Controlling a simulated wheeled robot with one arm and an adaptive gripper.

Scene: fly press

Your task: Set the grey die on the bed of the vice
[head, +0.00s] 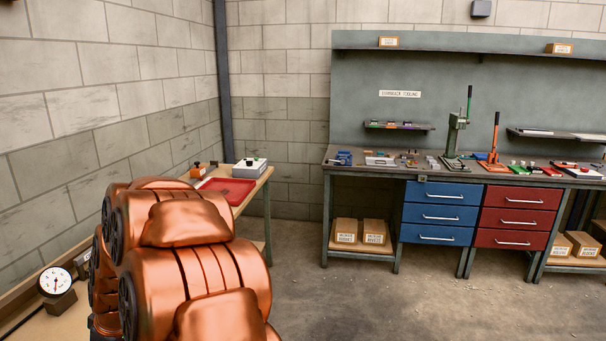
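A small blue object (339,158) that looks like the vice sits at the left end of the long grey workbench (440,176), across the room. Several small grey and coloured pieces lie on the bench to its right; they are too small to tell which, if any, is the grey die. My copper arm fills the lower left of the head view. My gripper is not in view, so what it holds cannot be seen.
A green press (455,135) and an orange lever press (493,145) stand on the bench. Blue drawers (437,215) and red drawers (519,216) are below. A side table (262,181) with a red tray (228,190) stands behind my arm. Open concrete floor lies before the bench.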

